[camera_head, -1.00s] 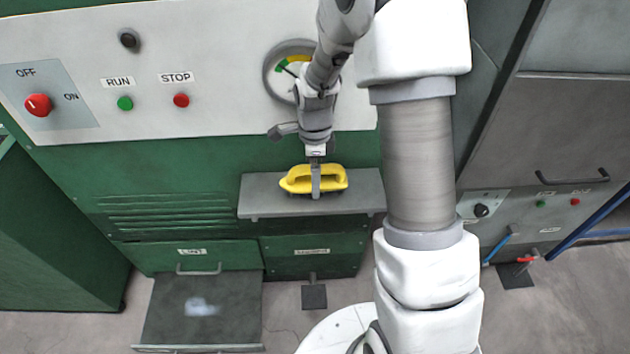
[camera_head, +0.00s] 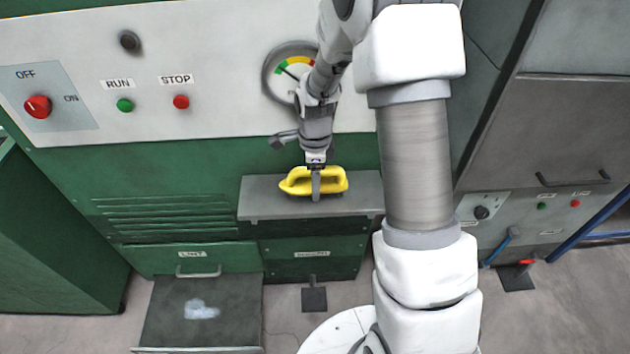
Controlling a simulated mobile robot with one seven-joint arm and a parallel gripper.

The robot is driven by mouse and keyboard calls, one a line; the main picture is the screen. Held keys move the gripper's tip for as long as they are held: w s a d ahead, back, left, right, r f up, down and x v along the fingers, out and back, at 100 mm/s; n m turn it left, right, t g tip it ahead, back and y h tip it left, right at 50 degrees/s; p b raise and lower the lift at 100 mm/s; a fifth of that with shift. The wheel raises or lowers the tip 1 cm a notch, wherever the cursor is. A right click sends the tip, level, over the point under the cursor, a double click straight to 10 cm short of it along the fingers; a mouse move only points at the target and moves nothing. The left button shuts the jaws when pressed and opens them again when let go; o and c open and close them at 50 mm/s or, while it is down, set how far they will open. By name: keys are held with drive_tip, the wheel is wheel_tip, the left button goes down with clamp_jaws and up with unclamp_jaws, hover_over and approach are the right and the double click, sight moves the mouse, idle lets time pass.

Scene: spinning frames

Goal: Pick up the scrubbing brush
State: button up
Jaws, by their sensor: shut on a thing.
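The scrubbing brush has a yellow body with a loop handle (camera_head: 297,181) and a dark underside. It is at the grey shelf (camera_head: 262,205) on the front of the green machine. My gripper (camera_head: 316,188) points down over the middle of the brush and is shut on its handle. One finger shows in front of the handle; the other is hidden behind it. I cannot tell whether the brush touches the shelf or is just above it.
The machine's panel (camera_head: 220,60) with a red knob, buttons and a gauge rises behind the arm. An open lint drawer (camera_head: 165,318) juts out low on the left. A grey cabinet (camera_head: 560,130) stands at the right. The shelf's left end is bare.

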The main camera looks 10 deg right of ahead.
drive_tip(key=shift+r, duration=0.15)
wheel_tip(320, 180, up, 4)
drive_tip(key=shift+s+r+p, duration=0.1)
drive_tip(key=shift+r+p, duration=0.15)
drive_tip(key=shift+p, duration=0.25)
drive_tip(key=s+d+r, duration=0.1)
drive_tip(key=s+r, duration=0.2)
drive_tip(key=s, duration=0.2)
drive_tip(key=s+d+r+p, duration=0.1)
drive_tip(key=s+d+r, duration=0.1)
drive_tip(key=s, duration=0.4)
drive_tip(key=shift+d+r, duration=0.15)
drive_tip(key=shift+r, duration=0.5)
drive_tip(key=o, duration=0.8)
drive_tip(key=c, duration=0.5)
drive_tip(key=shift+f, duration=0.1)
